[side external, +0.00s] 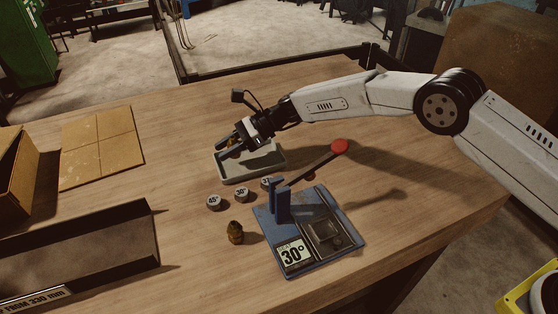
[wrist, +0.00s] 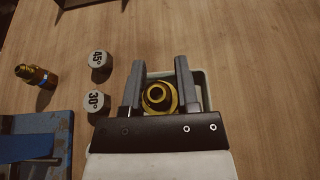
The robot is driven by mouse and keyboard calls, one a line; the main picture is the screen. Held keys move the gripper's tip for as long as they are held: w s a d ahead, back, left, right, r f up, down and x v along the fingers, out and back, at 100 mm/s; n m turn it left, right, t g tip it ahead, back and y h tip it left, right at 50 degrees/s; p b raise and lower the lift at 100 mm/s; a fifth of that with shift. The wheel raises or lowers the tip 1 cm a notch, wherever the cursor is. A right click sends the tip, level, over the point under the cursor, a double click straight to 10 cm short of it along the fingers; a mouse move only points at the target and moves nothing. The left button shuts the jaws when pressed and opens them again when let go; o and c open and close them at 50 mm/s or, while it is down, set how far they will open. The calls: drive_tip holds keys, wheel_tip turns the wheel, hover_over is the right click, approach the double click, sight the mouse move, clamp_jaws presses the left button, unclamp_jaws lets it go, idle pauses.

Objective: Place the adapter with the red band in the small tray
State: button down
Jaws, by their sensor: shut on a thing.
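My gripper (side external: 231,143) is shut on a brass adapter (wrist: 158,97), seen end-on between the two fingers in the wrist view. My gripper (wrist: 160,68) holds it over the small pale tray (side external: 272,171), whose rim (wrist: 204,85) shows behind the fingers in the wrist view. In the side view the adapter is mostly hidden by the fingers and looks above the tray floor. No red band can be made out on it.
A blue crimper (side external: 262,225) with a red-knobbed lever (side external: 340,146) and a 30° card stands right of the tray's front. Round dies marked 45° (side external: 213,203) and 30° (side external: 242,194) lie between. A dark bin (side external: 85,250) and cardboard (side external: 102,147) are left. Table behind the tray is clear.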

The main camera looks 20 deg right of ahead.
sight(229, 168)
drive_tip(key=shift+w+f, duration=0.1)
drive_tip(key=shift+w+a+f, duration=0.1)
drive_tip(key=shift+f, duration=1.55)
drive_tip(key=shift+f, duration=0.1)
drive_tip(key=shift+c, duration=1.8)
unclamp_jaws()
drive_tip(key=v, duration=1.2)
